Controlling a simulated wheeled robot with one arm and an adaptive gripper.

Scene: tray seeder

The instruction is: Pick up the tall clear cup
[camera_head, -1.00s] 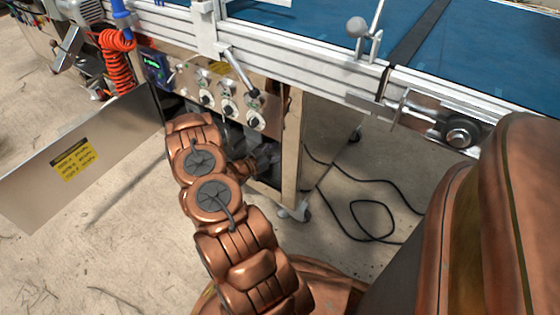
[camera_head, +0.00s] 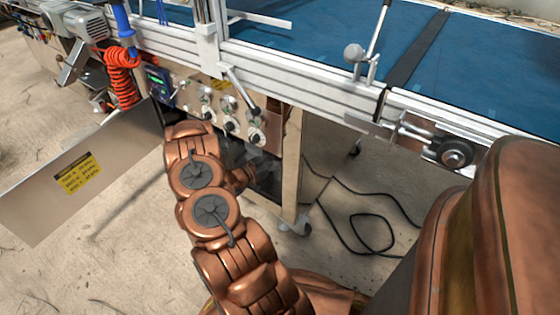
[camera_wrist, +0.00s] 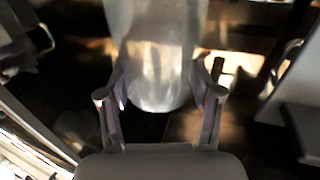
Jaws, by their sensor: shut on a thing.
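In the wrist view, the tall clear cup (camera_wrist: 155,60) stands between the fingers of my gripper (camera_wrist: 160,96). It is translucent and pale, with its rounded end toward the palm and its other end cut off by the top of the picture. My gripper is shut on the cup, with one finger at each side. In the head view my arm reaches into the dark opening under the machine's control panel. The gripper and the cup cannot be made out clearly there.
The control panel (camera_head: 225,112) with knobs sits just above my arm. An open metal door (camera_head: 85,175) with a yellow label is to the left. A machine leg (camera_head: 291,165) stands to the right, with a black cable (camera_head: 372,222) on the floor. The blue belt (camera_head: 310,60) runs above.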

